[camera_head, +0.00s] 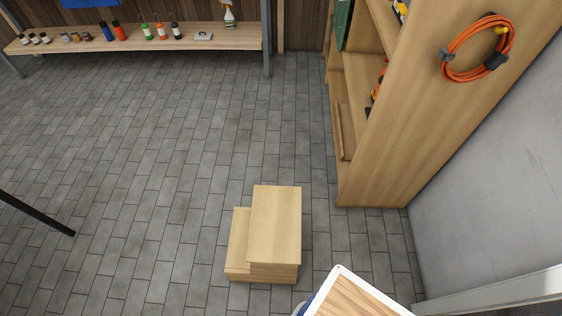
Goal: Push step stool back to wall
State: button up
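A light wooden step stool (274,222) stands upright on the floor in the lower middle of the head view. It has a higher top step on the right and a lower step (239,240) on the left. Open floor lies around it, and it touches no wall. A grey wall (488,178) is at the right, and a dark wood-panelled wall (304,32) is at the far back. My gripper is not in view.
A tall wooden shelf unit (390,140) stands between the stool and the grey wall; a coiled orange cable (478,48) hangs on its side. A low bench (150,44) with bottles and jars is at the back. A white-edged wooden surface (350,295) is at the bottom. The tiled floor (130,150) is clear.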

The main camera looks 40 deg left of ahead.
aim_at(265, 246)
jog(key=u, duration=2.3)
jog(key=k, duration=0.65)
jog(key=u, duration=0.7)
jog(key=i, duration=0.65)
jog(key=z, duration=0.55)
jog(key=i, duration=0.55)
jog(key=z, duration=0.55)
